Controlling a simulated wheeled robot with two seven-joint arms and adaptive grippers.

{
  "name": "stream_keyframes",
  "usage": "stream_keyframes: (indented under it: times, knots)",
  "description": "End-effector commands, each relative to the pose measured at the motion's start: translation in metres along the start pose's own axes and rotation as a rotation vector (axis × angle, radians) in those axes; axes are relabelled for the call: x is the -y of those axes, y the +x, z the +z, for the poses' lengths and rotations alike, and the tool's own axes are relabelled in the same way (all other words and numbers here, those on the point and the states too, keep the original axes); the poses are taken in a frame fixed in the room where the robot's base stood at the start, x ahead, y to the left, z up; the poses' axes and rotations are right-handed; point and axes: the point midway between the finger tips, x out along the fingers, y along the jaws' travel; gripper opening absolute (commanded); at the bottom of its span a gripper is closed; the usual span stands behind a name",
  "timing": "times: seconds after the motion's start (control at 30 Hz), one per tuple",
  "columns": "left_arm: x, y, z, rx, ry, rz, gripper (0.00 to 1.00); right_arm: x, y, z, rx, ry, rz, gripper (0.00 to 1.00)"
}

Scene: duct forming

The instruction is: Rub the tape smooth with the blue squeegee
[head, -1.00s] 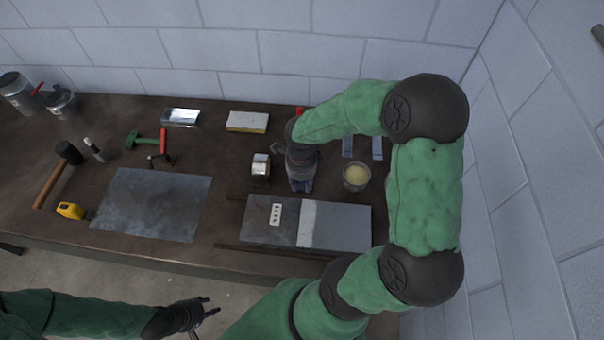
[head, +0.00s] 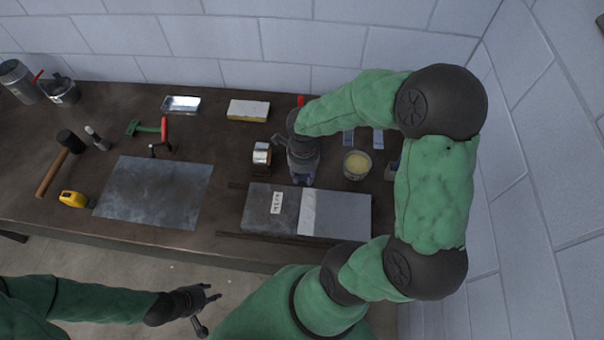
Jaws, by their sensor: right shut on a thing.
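A light strip of tape (head: 307,213) runs across the seam of the grey sheet-metal duct (head: 345,215), which lies near the front edge of the bench. My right gripper (head: 303,172) points down just behind the duct. It is shut on the blue squeegee (head: 303,182), of which only a small bluish part shows beneath the fingers. The squeegee is close to the tape's back end; I cannot tell whether they touch. My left gripper (head: 213,293) is open and empty, in front of the bench.
A tape roll (head: 261,155) stands left of my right gripper, and a tub of yellowish paste (head: 357,164) stands right of it. A flat metal sheet (head: 155,192), a mallet (head: 68,143) and a yellow tape measure (head: 74,199) lie to the left.

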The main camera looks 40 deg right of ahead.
Motion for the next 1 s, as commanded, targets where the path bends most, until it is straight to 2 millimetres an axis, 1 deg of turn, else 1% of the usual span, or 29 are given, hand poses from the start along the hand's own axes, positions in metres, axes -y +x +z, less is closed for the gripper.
stream_keyframes:
  times: [0.03, 0.2, 0.33, 0.47, 0.67, 1.0]
  knots:
    - [-0.004, -0.011, 0.0, 0.0, 0.0, 0.0, 0.4, 0.001, -0.01, -0.003, 0.0, 0.002, 0.0, 0.06]
    - [-0.012, -0.033, 0.001, -0.001, 0.0, 0.0, 0.4, 0.006, -0.029, -0.012, -0.001, 0.002, -0.001, 0.06]
    - [-0.016, -0.045, 0.001, -0.001, 0.0, 0.0, 0.4, 0.008, -0.037, -0.018, 0.0, 0.002, -0.001, 0.06]
    - [-0.018, -0.049, 0.002, -0.001, 0.0, 0.0, 0.4, 0.01, -0.04, -0.02, 0.001, 0.0, -0.003, 0.06]
    - [-0.016, -0.045, 0.002, 0.0, 0.0, 0.0, 0.4, 0.01, -0.031, -0.021, 0.0, 0.0, -0.002, 0.06]
    - [-0.012, -0.033, 0.001, 0.0, 0.0, 0.0, 0.4, 0.01, -0.002, -0.021, 0.001, 0.0, -0.002, 0.06]
